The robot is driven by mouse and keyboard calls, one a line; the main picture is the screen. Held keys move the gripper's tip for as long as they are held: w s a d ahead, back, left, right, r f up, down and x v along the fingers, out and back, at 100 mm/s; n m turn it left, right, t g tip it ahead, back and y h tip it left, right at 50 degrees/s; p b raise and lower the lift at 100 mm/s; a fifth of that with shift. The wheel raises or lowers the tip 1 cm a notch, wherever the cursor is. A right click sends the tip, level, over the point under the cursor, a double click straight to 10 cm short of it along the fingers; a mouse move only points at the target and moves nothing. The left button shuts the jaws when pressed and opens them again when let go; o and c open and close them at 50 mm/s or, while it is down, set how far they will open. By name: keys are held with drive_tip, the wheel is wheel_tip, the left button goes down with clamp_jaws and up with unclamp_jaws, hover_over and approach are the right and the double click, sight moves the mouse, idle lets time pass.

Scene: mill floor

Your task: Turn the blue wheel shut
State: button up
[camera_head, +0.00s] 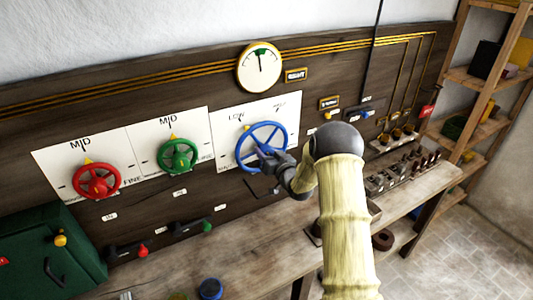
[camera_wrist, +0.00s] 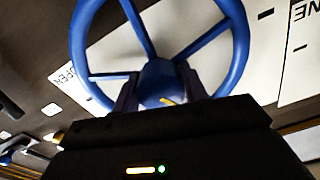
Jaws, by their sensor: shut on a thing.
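The blue wheel (camera_head: 245,150) is mounted on the dark wooden wall panel, in front of a white plate marked "LOW" at its upper left. My gripper (camera_head: 270,158) is at the wheel's lower right part in the head view. In the wrist view, the two dark fingers of my gripper (camera_wrist: 165,92) are at either side of the blue wheel's hub (camera_wrist: 157,80) and are shut on it. The wheel's rim (camera_wrist: 238,40) and spokes stand out around the fingers. The word "OPEN" shows on the plate at the left of the wrist view.
A green wheel (camera_head: 178,156) and a red wheel (camera_head: 97,181) are on plates to the left. A round gauge (camera_head: 259,67) is above. A wooden bench (camera_head: 265,235) runs below, with a green cabinet (camera_head: 50,250) at left. Shelves (camera_head: 490,85) stand at right.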

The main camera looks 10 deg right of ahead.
drive_tip(key=shift+f+n+b, duration=0.2)
drive_tip(key=shift+n+b, duration=0.2)
drive_tip(key=shift+b, duration=0.5)
drive_tip(key=n+b, duration=0.2)
drive_tip(key=b, duration=0.2)
drive_tip(key=shift+f+b, duration=0.15)
drive_tip(key=shift+b, duration=0.15)
drive_tip(key=n+b, duration=0.3)
drive_tip(key=b, duration=0.4)
drive_tip(key=shift+n, duration=0.4)
drive_tip(key=n+b, duration=0.3)
drive_tip(key=b, duration=0.2)
drive_tip(key=shift+n+b, duration=0.3)
drive_tip(key=shift+b, duration=0.1)
drive_tip(key=shift+r+n+b, duration=0.2)
drive_tip(key=shift+n+b, duration=0.6)
drive_tip(key=shift+b, duration=0.25)
drive_tip(key=shift+r, duration=0.1)
drive_tip(key=o, duration=1)
